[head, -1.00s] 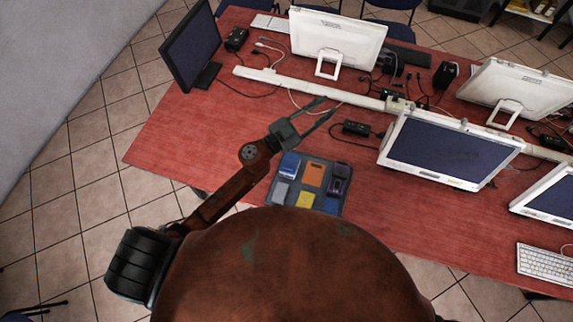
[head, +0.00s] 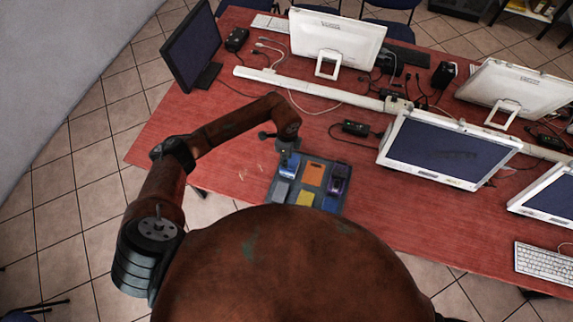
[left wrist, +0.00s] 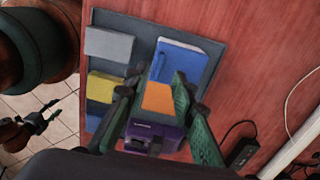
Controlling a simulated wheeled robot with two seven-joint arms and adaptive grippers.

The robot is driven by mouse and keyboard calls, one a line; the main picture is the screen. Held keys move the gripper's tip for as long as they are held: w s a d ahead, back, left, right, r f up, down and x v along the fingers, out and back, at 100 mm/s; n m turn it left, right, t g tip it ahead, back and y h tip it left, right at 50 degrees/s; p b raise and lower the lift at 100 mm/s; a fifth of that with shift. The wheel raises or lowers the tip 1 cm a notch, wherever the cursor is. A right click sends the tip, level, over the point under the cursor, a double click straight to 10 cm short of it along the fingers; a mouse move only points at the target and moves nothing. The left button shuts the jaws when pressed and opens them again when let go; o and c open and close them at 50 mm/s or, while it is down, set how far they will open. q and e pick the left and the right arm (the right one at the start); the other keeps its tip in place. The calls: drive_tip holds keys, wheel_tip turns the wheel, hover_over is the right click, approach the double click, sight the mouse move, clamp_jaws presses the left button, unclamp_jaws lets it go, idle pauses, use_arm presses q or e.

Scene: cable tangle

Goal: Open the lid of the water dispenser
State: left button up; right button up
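I see nothing that I can recognise as a water dispenser. A dark grey board (head: 325,197) on the red table holds colored pieces; it also shows in the left wrist view (left wrist: 222,30). On it are a blue piece (head: 290,172), an orange piece (head: 313,174) and a purple piece (head: 338,180). My left gripper (head: 288,163) points down over the board's upper left, at the blue piece. In the left wrist view its green fingers (left wrist: 160,98) are apart, with orange and blue showing between them. Contact cannot be told. My right gripper (left wrist: 38,130) appears small and dark at the left.
Yellow (head: 304,198) and grey (head: 281,190) pieces lie on the board's near side. A black adapter (head: 354,128) with cable lies right of the board. A white monitor (head: 450,150) stands farther right, and a white cable duct (head: 310,88) runs behind. Table left of the board is clear.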

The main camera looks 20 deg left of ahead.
sight(290, 162)
use_arm(q)
wheel_tip(290, 162, down, 6)
drive_tip(key=shift+r, duration=0.1)
idle(0.4)
clamp_jaws()
idle(0.5)
